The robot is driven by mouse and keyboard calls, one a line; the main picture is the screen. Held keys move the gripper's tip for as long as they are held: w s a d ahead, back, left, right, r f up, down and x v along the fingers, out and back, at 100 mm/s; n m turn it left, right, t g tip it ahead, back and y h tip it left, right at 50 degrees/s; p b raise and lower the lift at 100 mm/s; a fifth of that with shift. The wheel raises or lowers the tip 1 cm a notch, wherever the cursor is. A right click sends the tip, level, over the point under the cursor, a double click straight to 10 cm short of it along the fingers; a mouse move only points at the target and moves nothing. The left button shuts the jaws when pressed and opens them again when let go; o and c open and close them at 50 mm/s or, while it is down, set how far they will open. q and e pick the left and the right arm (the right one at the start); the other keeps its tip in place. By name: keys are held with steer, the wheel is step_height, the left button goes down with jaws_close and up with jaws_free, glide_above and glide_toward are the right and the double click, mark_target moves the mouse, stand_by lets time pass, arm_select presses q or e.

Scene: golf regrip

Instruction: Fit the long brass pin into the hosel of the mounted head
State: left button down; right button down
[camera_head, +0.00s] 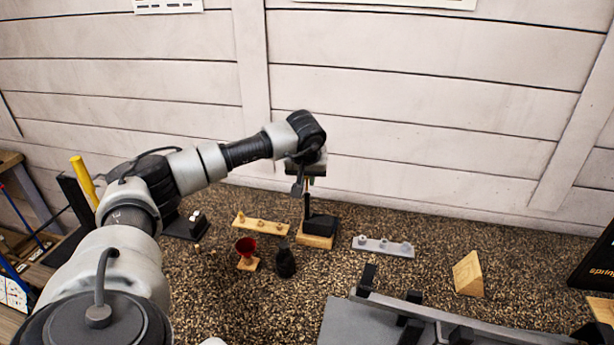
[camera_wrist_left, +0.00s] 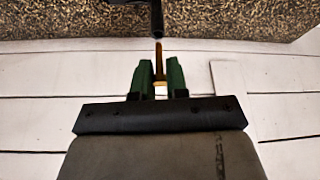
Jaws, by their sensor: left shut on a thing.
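The mounted club head (camera_head: 320,226) is black and sits on a light wooden block (camera_head: 314,241) in front of the wall. Its thin dark hosel stands up at its left side. My left gripper (camera_head: 304,186) is directly above the hosel and points down. In the left wrist view its green fingers (camera_wrist_left: 158,72) are shut on the long brass pin (camera_wrist_left: 158,53), which sticks out past the fingertips. The dark hosel (camera_wrist_left: 157,14) is just beyond the pin's tip and roughly in line with it. I cannot tell whether they touch.
A wooden strip with small pegs (camera_head: 261,225) lies left of the head, a grey strip (camera_head: 383,246) to its right. A wooden wedge (camera_head: 467,273) is farther right.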

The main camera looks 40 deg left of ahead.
arm_select(q)
steer(key=shift+f+b, duration=0.9)
steer(key=shift+f, duration=0.6)
steer(key=c, duration=1.1)
jaws_free()
steer(key=shift+o, duration=0.2)
steer(key=b+v, duration=0.2)
steer(key=v, duration=0.9)
